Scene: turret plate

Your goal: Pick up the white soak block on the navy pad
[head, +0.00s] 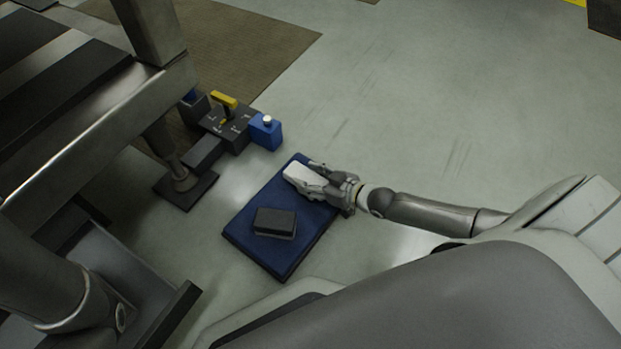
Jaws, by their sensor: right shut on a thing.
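The white soak block (297,173) is at the far end of the navy pad (256,213), seen from above. My right gripper (313,179) reaches in from the right and is shut on the white block, its fingers covering the block's right part. I cannot tell whether the block still touches the pad or is slightly above it. My left gripper is not in view.
A dark grey block (275,221) lies on the near half of the pad. A control pedestal with a yellow handle (224,99) and a blue box (266,131) stands just beyond the pad. A metal frame (150,90) fills the left. Floor to the upper right is clear.

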